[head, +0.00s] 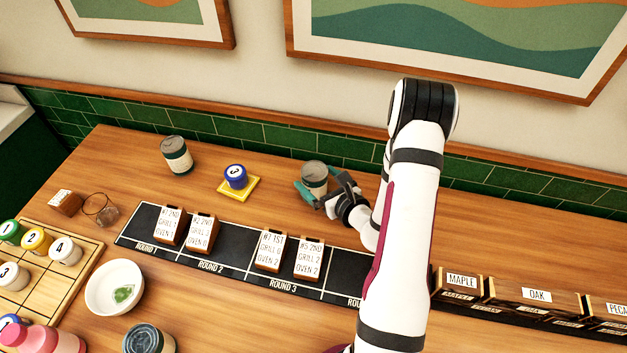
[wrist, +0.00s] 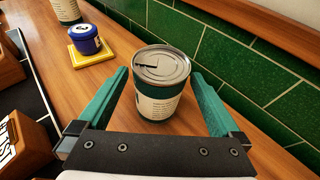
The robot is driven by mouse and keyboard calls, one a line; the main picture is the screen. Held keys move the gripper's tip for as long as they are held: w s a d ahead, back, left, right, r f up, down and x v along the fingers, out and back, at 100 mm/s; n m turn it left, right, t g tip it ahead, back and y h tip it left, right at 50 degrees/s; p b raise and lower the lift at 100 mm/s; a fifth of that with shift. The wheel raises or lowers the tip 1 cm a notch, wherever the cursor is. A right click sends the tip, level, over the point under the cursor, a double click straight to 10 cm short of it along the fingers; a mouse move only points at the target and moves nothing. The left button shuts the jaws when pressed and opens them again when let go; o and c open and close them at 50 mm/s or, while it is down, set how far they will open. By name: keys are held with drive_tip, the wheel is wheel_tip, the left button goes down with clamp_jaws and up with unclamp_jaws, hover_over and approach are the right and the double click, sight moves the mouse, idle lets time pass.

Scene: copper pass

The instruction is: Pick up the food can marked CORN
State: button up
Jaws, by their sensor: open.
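A food can (head: 314,175) with a silver lid, a dark green band and a cream label stands upright near the back wall. In the wrist view this can (wrist: 160,90) stands between the teal fingers of my gripper (wrist: 160,76). My gripper (head: 320,188) is open, with one finger on each side of the can; I cannot tell whether either touches it. A similar can (head: 177,156) stands further left, and a third can (head: 148,340) is at the bottom edge. I cannot read CORN on any can; the label wording here is too small.
A blue jar marked 3 (head: 236,176) sits on a yellow coaster (head: 238,189) left of my gripper. A black rail (head: 233,258) with ticket blocks runs in front. The green tiled wall (wrist: 245,65) is close behind the can. A white bowl (head: 104,300) stands front left.

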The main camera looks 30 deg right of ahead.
drive_tip(key=shift+x, duration=0.95)
clamp_jaws()
